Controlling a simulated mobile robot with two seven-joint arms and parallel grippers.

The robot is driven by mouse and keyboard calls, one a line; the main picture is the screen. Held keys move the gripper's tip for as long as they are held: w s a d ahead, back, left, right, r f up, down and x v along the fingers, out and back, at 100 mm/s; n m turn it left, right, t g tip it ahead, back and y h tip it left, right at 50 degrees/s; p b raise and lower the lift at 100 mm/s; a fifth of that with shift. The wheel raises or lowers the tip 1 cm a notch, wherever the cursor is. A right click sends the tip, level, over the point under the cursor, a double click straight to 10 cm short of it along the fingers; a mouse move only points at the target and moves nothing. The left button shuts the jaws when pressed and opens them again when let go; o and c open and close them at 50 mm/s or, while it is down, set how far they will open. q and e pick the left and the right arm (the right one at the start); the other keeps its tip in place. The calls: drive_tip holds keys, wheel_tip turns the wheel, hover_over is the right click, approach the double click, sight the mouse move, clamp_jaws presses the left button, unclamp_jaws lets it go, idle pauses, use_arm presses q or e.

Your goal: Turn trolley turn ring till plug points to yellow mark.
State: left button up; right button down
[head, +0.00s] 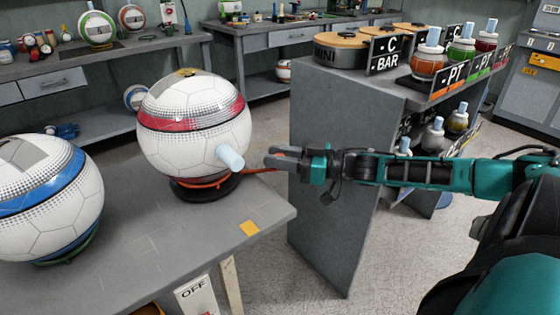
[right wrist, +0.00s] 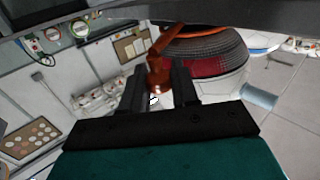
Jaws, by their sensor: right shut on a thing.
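A white ball with a red band (head: 190,110) sits on a dark round base on the grey trolley (head: 150,225). Its pale blue plug (head: 231,158) sticks out toward the front right; it also shows in the right wrist view (right wrist: 260,97). A yellow mark (head: 250,228) lies on the trolley's front right edge, nearer to me than the plug. The orange turn ring (head: 203,183) runs around the base, with a handle reaching right. My right gripper (head: 270,158) is shut on that orange handle (right wrist: 157,72), right of the ball. My left gripper is out of view.
A second white ball with a blue band (head: 45,200) stands at the trolley's left. A grey shelf unit (head: 340,165) with labelled jars stands close behind my right arm. Workbenches (head: 90,65) line the back. Bare floor shows right of the trolley.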

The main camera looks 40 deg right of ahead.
drive_tip(key=shift+w+a+r, duration=0.1)
drive_tip(key=shift+r, duration=0.4)
drive_tip(key=c, duration=1)
unclamp_jaws()
drive_tip(key=shift+o, duration=0.3)
drive_tip(key=shift+f, duration=0.2)
drive_tip(key=shift+s, duration=0.2)
drive_tip(key=p+v, duration=0.6)
drive_tip(key=v, duration=0.6)
drive_tip(key=shift+s+d+p, duration=0.2)
drive_tip(key=shift+d+p, duration=0.1)
drive_tip(key=shift+d, duration=0.05)
